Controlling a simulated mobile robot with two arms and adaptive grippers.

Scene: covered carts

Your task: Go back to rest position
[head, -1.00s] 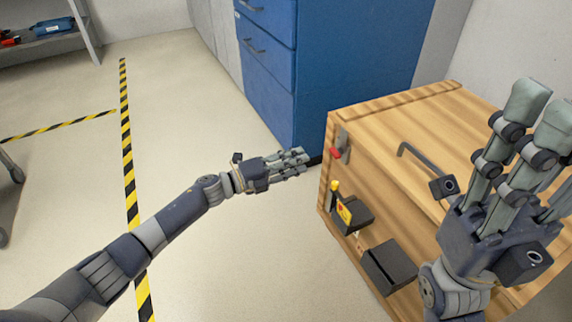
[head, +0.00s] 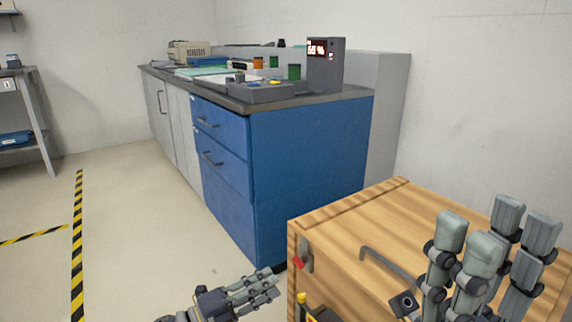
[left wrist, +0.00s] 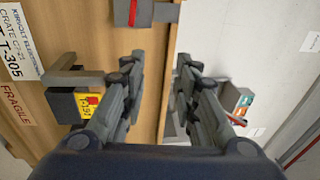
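My left gripper (head: 265,288) is beside the left side of a wooden crate (head: 352,222), with its fingertips near the crate's red latch (head: 301,262). In the left wrist view its two finger sets (left wrist: 155,95) stand apart with nothing between them. My right gripper (head: 490,245) is over the right part of the crate, fingers pointing up and spread, with nothing held. Most of the left arm and the right wrist are out of the head view.
Striped tape (head: 77,250) marks open floor at left.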

